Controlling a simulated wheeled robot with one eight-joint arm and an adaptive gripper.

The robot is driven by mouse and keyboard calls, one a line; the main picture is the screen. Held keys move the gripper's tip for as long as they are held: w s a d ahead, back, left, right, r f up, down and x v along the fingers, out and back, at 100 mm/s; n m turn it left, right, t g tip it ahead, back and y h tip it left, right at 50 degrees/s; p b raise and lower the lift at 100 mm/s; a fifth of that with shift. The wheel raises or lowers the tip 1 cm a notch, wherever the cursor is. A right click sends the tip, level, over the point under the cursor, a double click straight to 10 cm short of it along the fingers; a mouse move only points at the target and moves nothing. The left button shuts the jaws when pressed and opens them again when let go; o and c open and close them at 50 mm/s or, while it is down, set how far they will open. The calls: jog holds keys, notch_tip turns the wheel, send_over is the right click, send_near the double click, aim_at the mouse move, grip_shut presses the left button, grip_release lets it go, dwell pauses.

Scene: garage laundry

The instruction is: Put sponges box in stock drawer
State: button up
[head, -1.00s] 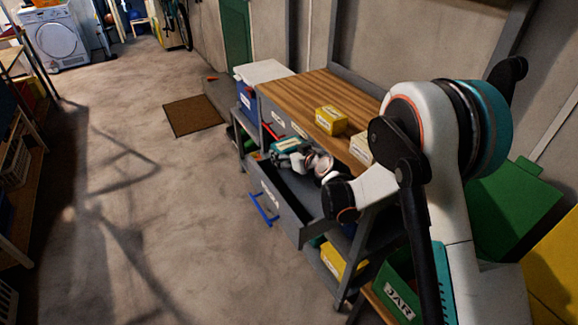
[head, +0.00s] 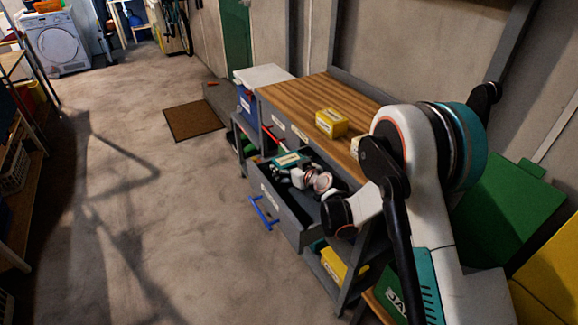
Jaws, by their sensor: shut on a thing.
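The stock drawer (head: 288,228) is pulled open from the grey workbench, with a blue handle (head: 264,212) and a white label on its front. My gripper (head: 284,171) is at the drawer's far-left end, low at its opening. It is shut on a small teal box (head: 288,160) with a pale label too small to read; this seems to be the sponges box. My gripper and wrist partly hide the box and the drawer's inside. I cannot tell whether the box touches the drawer floor.
A yellow box (head: 331,123) stands on the wooden bench top (head: 300,93), with another partly behind my arm. A yellow box (head: 335,266) sits on the lower shelf. A blue bin (head: 246,103) with a white lid stands at the bench's far end.

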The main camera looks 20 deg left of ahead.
aim_at(293, 166)
jog(key=shift+f, duration=0.2)
jog(key=o, duration=1.1)
jog(key=shift+c, duration=0.2)
jog(key=shift+r, duration=0.1)
jog(key=shift+r, duration=0.25)
jog(key=p+v, duration=0.1)
jog(key=v, duration=0.2)
jog(key=p+v, duration=0.1)
jog(key=v, duration=0.2)
jog(key=shift+r, duration=0.45)
jog(key=shift+s+d+r+p, duration=0.15)
jog(key=shift+s+d+p, duration=0.15)
jog(key=shift+s+d, duration=0.2)
